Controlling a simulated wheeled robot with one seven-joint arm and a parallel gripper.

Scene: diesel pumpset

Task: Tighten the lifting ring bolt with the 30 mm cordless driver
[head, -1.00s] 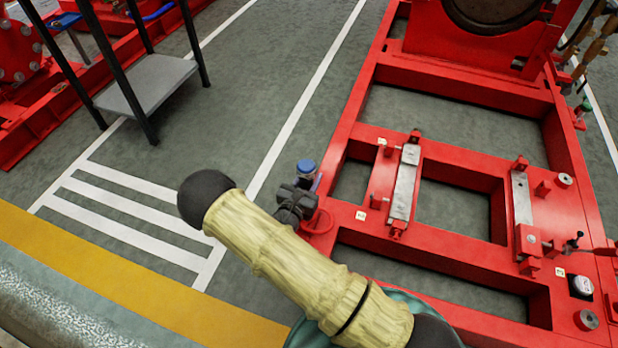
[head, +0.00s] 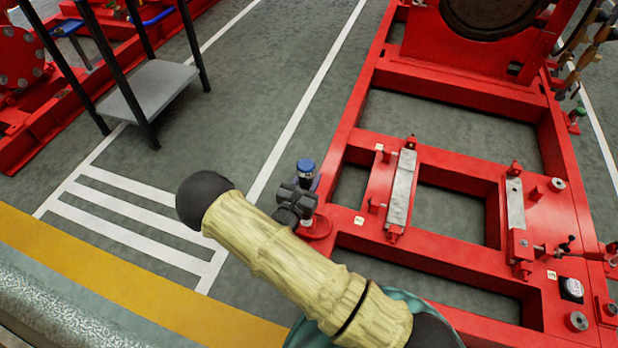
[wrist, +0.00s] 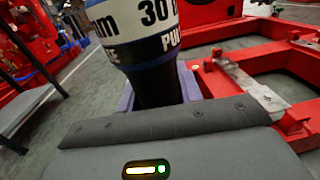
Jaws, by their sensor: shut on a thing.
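The 30 mm cordless driver (wrist: 140,30) fills the top of the wrist view. It has a black, white and blue band with "30" and part of "mm" readable. My gripper (wrist: 157,92) is shut on its dark lower body, with a grey-purple finger on each side. In the head view the driver's blue end (head: 306,166) stands up beside my dark gripper (head: 297,200). A rounded red lug (head: 317,228) on the frame's left edge shows just below the gripper. I cannot tell whether the driver touches it. I cannot clearly make out the lifting ring bolt.
The red base frame (head: 455,255) has open bays and silver mounting plates (head: 402,188). A round dark opening in a red plate stands at its far end. A grey shelf stand (head: 148,90) is at upper left. Marked grey floor between them is clear.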

